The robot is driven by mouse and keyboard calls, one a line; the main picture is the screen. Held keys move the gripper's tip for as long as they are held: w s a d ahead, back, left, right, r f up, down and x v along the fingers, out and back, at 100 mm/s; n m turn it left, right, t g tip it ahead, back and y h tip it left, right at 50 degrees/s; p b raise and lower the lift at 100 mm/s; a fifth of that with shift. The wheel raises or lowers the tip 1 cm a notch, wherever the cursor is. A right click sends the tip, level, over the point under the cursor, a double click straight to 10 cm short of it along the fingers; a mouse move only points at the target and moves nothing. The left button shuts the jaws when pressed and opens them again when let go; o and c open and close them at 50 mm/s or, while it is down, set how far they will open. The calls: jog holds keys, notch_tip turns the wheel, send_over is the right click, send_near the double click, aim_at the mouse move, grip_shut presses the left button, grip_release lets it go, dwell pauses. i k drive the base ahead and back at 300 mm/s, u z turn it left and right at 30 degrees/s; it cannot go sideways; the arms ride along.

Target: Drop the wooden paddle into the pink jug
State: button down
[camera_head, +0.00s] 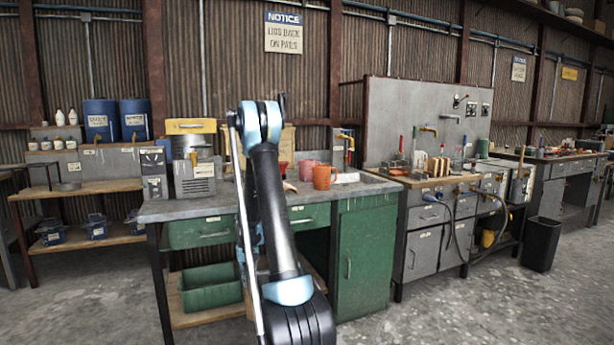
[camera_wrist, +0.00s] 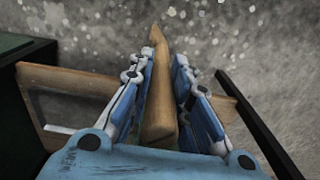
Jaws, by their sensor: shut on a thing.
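In the wrist view my gripper (camera_wrist: 162,64) is shut on the wooden paddle (camera_wrist: 157,105), a long brown piece running between the two blue fingers, its narrow bent end pointing up the picture. In the head view the gripper and paddle are not clearly seen behind my arm. A pink jug (camera_head: 306,168) stands on the grey bench top, partly hidden behind an orange mug (camera_head: 323,178). The jug is not seen in the wrist view.
The grey workbench (camera_head: 190,208) has a green cabinet (camera_head: 364,255) below on the right. A grey metal box (camera_head: 194,178) stands at its left. A red object (camera_head: 283,167) is near my arm. In the wrist view a wooden board (camera_wrist: 60,82), a dark bar (camera_wrist: 262,125) and floor lie below.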

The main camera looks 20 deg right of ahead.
aim_at(312, 179)
jog(key=z, duration=0.05)
jog(key=k, duration=1)
jog(key=z, duration=0.5)
jog(key=i, duration=1)
